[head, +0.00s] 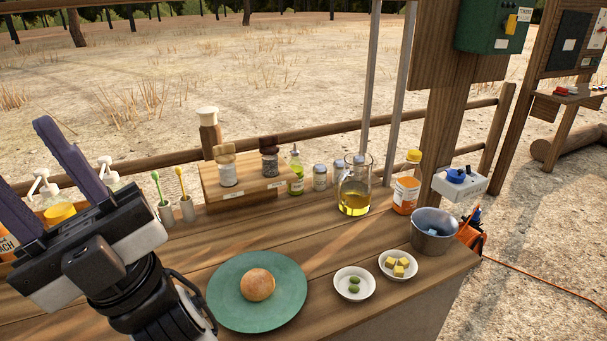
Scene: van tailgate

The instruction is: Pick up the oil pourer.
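A small bottle of yellow-green liquid with a narrow dark top (296,176) stands on the wooden counter, just right of the raised wooden stand; it looks like the oil pourer. A clear glass jug (355,190) with yellow liquid in its bottom stands further right, nearer the front. My gripper (20,155) is at the left edge of the head view, well away from both. Its two purple fingers are spread apart with nothing seen between them, though the left finger is partly cut off by the frame.
The wooden stand (262,180) bears two shakers. Spice jars (320,177), an orange-labelled bottle (406,185) and a metal bucket (433,230) are to the right. A green plate (225,290) with a bun and two small bowls (354,283) (398,264) lie in front. Toothbrush cups (166,212) are near my gripper.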

